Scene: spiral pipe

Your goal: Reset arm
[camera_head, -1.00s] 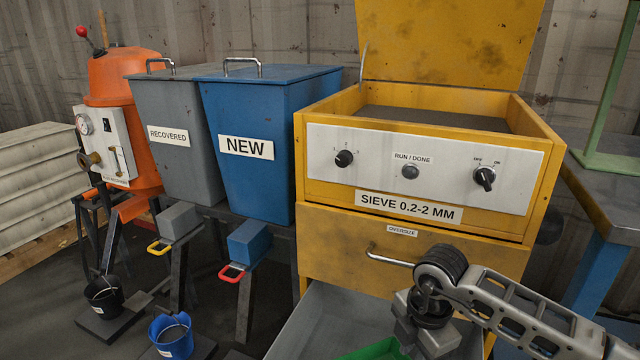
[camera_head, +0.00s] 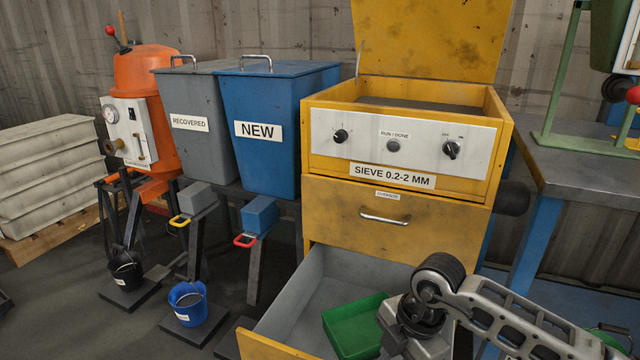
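My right arm (camera_head: 500,312) comes in from the lower right, bent in front of the yellow sieve cabinet (camera_head: 400,170). Its wrist is low over the open drawer; the fingertips are hidden or below the picture, so I cannot tell whether that gripper is open or shut. My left arm and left gripper are not in view. A green tray (camera_head: 352,325) sits inside the open grey-lined bottom drawer (camera_head: 300,300), to the left of my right wrist.
The sieve lid stands open; its OVERSIZE drawer (camera_head: 400,238) is shut. Blue NEW (camera_head: 275,165) and grey RECOVERED (camera_head: 195,150) hoppers stand left of it. A blue bucket (camera_head: 187,304) and black bucket (camera_head: 125,270) stand below. A metal table (camera_head: 580,180) is at right.

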